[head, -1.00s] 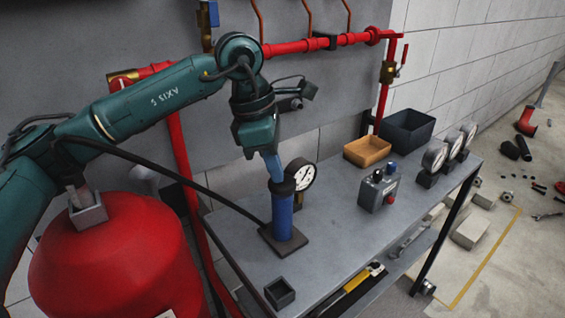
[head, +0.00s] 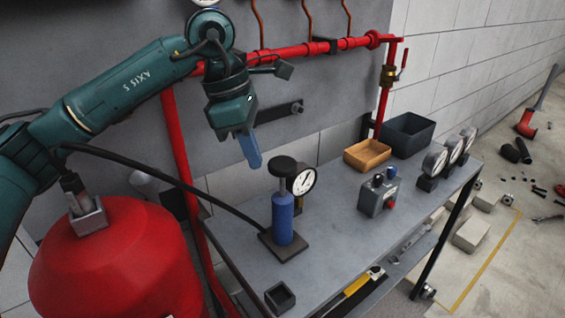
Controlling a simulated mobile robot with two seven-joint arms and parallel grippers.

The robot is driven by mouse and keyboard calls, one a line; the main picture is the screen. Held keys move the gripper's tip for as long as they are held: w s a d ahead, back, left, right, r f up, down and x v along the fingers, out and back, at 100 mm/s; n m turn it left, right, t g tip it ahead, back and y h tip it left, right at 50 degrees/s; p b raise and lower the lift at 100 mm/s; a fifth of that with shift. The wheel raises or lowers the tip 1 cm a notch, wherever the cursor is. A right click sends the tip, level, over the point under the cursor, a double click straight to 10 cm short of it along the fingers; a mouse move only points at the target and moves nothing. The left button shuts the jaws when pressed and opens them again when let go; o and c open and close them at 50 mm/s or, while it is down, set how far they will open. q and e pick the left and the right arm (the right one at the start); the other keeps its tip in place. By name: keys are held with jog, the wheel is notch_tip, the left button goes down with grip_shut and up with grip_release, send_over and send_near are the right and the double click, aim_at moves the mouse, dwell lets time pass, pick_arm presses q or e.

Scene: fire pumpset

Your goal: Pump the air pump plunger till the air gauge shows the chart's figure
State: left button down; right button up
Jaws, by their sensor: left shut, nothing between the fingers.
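The air pump is a blue cylinder (head: 283,219) standing upright on a dark base plate on the bench. Its plunger has a round black knob (head: 283,165) on a thin rod, raised above the cylinder. The air gauge (head: 301,183), round with a white face, stands just behind the pump; its reading is too small to make out. My left gripper (head: 252,160) has blue fingers that are shut and empty. In the picture it hangs up and left of the knob, apart from it. No chart is visible. My right gripper is not in view.
A red tank (head: 120,262) stands left of the bench (head: 335,232), with a black hose running to the pump. A grey control box (head: 378,196), tan tray (head: 367,154), dark bin (head: 408,134) and several gauges (head: 434,160) occupy the right.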

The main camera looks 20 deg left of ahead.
pick_arm(q)
jog(key=v, duration=1)
jog(key=shift+p, duration=0.45)
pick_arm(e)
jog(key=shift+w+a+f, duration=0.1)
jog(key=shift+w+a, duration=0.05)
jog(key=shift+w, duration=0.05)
pick_arm(q)
jog(key=y+p, duration=0.2)
jog(key=p, duration=1.5)
send_over(273, 162)
jog(key=shift+f, duration=0.8)
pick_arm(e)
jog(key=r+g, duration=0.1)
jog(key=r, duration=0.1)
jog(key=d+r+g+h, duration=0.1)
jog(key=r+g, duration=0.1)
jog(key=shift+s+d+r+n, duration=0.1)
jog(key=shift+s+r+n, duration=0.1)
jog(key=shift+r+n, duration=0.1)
pick_arm(q)
jog(key=shift+f, duration=0.1)
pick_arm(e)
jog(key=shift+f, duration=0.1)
